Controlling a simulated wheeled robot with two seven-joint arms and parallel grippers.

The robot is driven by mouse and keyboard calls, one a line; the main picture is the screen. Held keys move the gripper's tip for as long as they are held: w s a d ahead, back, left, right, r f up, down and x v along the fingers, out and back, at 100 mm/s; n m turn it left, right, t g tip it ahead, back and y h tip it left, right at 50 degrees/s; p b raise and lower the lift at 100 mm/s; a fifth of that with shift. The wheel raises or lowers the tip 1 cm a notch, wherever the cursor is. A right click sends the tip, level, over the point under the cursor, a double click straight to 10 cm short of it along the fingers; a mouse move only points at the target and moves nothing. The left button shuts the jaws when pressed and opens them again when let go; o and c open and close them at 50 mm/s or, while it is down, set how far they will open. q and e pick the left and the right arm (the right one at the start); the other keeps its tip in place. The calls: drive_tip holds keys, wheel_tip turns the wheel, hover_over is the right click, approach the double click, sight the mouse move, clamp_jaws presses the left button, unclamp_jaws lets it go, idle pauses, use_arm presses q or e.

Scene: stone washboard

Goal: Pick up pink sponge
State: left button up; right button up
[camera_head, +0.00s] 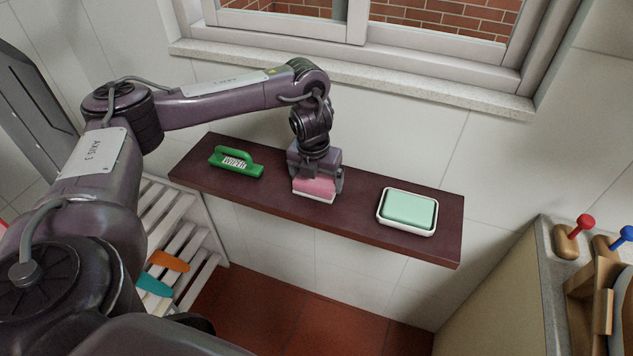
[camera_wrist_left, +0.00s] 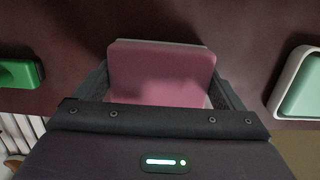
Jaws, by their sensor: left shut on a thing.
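The pink sponge (camera_head: 315,187) has a pale underside and is at the middle of the dark red-brown shelf (camera_head: 272,198). My left gripper (camera_head: 317,184) comes down on it from above and is shut on it, one finger at each side. In the left wrist view the sponge (camera_wrist_left: 160,76) fills the space between the two fingers (camera_wrist_left: 163,88). I cannot tell whether the sponge touches the shelf or is just above it. My right gripper is not in view.
A green brush (camera_head: 236,163) lies left of the sponge on the shelf. A white dish with a mint-green block (camera_head: 408,209) is to the right. The wall and window sill (camera_head: 350,78) are behind. A slatted rack (camera_head: 170,220) stands at lower left, a wooden holder (camera_head: 590,290) at right.

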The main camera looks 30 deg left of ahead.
sight(320, 180)
use_arm(q)
drive_tip(key=shift+r, duration=0.1)
drive_tip(key=shift+r, duration=0.65)
wheel_tip(320, 180, up, 18)
drive_tip(key=p, duration=0.6)
drive_tip(key=shift+r, duration=0.25)
drive_tip(key=s+d+f+n+g, duration=0.1)
drive_tip(key=d+n, duration=0.3)
drive_tip(key=n, duration=0.7)
drive_tip(key=s+d+f+n+g, duration=0.1)
drive_tip(key=d+n, duration=0.4)
drive_tip(key=n, duration=0.6)
drive_tip(key=s+d+f+n+g+b, duration=0.1)
drive_tip(key=s+d+f+n, duration=0.2)
drive_tip(key=n, duration=0.8)
drive_tip(key=shift+s+d+f+g, duration=0.35)
drive_tip(key=shift+s+d, duration=0.35)
drive_tip(key=shift+d, duration=0.25)
